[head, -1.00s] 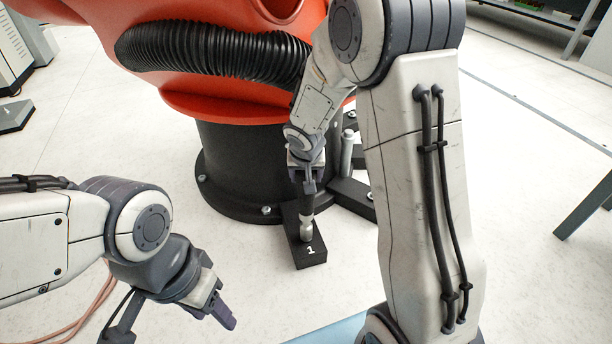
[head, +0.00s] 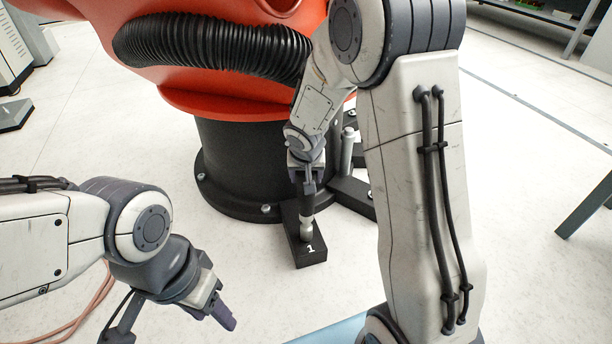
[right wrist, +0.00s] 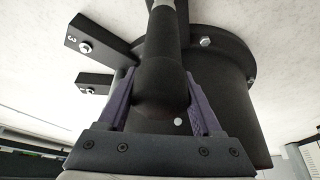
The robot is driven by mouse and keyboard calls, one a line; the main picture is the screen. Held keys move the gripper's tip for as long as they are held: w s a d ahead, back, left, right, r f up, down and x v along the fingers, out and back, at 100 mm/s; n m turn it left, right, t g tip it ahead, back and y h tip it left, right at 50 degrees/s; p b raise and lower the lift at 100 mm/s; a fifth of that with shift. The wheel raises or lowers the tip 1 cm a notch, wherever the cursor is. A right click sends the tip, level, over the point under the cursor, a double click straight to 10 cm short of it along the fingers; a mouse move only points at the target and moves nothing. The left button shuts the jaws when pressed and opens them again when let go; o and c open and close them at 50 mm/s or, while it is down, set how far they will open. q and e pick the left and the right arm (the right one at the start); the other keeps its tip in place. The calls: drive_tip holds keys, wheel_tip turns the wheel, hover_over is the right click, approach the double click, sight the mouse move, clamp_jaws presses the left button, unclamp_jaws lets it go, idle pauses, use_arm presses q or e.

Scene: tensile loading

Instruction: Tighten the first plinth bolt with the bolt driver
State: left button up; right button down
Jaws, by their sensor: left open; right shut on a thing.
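The bolt driver (head: 307,226) has a black body and a pale metal socket end. It stands nearly upright with its socket on the black plinth foot marked 1 (head: 311,256). The bolt under the socket is hidden. My right gripper (head: 307,180) is shut on the driver's black body, which also shows in the right wrist view (right wrist: 165,62) between purple fingers (right wrist: 160,100). I cannot tell from here how far the socket sits over the bolt. My left gripper (head: 224,313) is open and empty at the lower left, well away from the foot.
The round black plinth (head: 235,165) carries an orange robot (head: 225,100) with a black ribbed hose (head: 210,45). In the right wrist view, a foot marked 3 (right wrist: 105,42) and another foot (right wrist: 98,79) have silver bolts. The pale floor (head: 535,180) at right is mostly clear.

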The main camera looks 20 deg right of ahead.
drive_tip(key=shift+f+b, duration=0.15)
drive_tip(key=shift+b, duration=0.2)
idle(0.7)
drive_tip(key=shift+s+f, duration=0.1)
drive_tip(key=shift+f, duration=0.1)
idle(0.9)
drive_tip(key=shift+r, duration=0.1)
drive_tip(key=shift+r+p, duration=2.6)
drive_tip(key=shift+r, duration=0.5)
drive_tip(key=shift+a+r, duration=0.1)
